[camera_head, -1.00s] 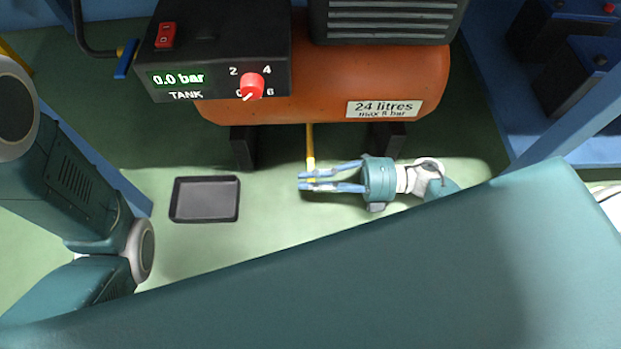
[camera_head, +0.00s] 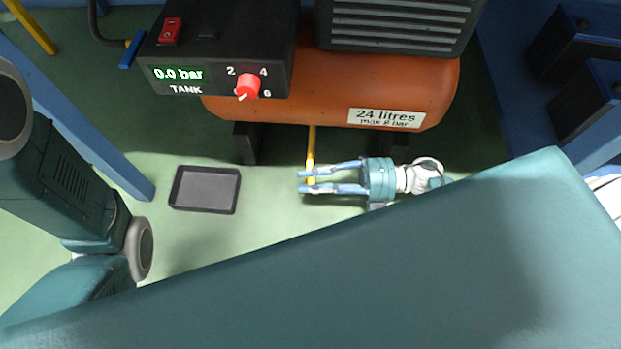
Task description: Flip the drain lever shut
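The yellow drain lever (camera_head: 311,145) hangs down under the orange tank (camera_head: 330,95). Its lower end shows between the two blue fingers of my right gripper (camera_head: 304,182). The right gripper lies sideways, low over the floor, with its fingers pointing left. The fingers stand apart with a gap between them, and the upper finger crosses the lever in this view. I cannot tell whether either finger touches it. My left arm is at the left edge, and its gripper is out of view.
A black tray (camera_head: 205,190) lies on the green floor to the left of the lever. The control box (camera_head: 215,60) reads 0.0 bar and has a red knob (camera_head: 247,88). Black feet (camera_head: 246,143) stand under the tank. Blue frame posts flank the scene.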

